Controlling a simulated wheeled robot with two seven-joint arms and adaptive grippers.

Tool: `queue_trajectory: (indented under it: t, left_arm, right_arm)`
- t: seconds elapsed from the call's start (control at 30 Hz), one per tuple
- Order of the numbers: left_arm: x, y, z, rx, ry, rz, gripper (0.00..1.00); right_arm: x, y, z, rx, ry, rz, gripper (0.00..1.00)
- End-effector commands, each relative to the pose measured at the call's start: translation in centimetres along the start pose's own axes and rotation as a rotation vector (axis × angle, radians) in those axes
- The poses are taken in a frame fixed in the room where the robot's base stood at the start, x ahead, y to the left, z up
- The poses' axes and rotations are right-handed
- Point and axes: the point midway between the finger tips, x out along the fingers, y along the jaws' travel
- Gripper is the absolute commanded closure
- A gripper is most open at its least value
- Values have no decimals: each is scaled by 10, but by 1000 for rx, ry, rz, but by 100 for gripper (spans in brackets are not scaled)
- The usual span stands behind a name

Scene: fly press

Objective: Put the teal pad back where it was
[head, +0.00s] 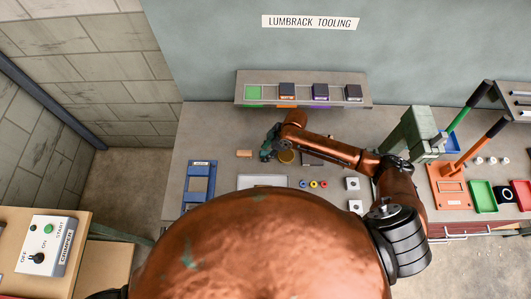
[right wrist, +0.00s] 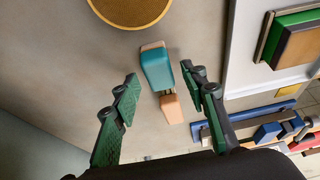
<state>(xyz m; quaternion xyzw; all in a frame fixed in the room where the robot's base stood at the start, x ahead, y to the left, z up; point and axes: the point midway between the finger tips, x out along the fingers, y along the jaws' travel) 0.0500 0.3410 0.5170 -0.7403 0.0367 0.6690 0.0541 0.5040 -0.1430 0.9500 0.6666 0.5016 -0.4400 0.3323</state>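The teal pad (right wrist: 157,68) lies on the grey bench top in the right wrist view, a rounded teal block with a peach-coloured edge. A peach block (right wrist: 171,107) sits close to its near end; I cannot tell if they touch. My right gripper (right wrist: 164,92) is open, its green fingers on either side of the pad and block, with gaps visible. In the head view my right gripper (head: 268,148) is low over the bench, and I cannot make out the pad apart from the fingers. My left gripper is not in view.
A round tan disc (head: 286,157) lies beside the right gripper. A rack (head: 245,96) with coloured slots and several dark-topped blocks stands at the back. A blue holder (head: 200,185) is at left, and a green press (head: 410,135) at right. Bare bench (head: 215,130) lies left of the gripper.

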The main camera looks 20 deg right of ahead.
Motion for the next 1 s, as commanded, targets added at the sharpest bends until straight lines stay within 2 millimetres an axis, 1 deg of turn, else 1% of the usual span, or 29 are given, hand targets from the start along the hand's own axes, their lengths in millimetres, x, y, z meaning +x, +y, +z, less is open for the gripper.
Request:
queue_trajectory:
  t: [0.1,0.3,0.4,0.5,0.6,0.7,1.0]
  left_arm:
    - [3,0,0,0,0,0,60]
    - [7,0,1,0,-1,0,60]
    - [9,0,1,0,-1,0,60]
    - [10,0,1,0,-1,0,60]
    - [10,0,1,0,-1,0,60]
    - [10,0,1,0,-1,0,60]
    - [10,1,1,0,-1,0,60]
  right_arm:
    - [-24,1,1,-2,-1,4,60]
    - [-66,1,1,-1,-2,2,60]
    - [-84,1,1,-1,-2,2,60]
    - [-96,0,0,0,-1,1,60]
    - [-104,0,0,1,0,0,60]
    - [-107,0,0,0,0,0,60]
    - [-107,0,0,0,0,-1,60]
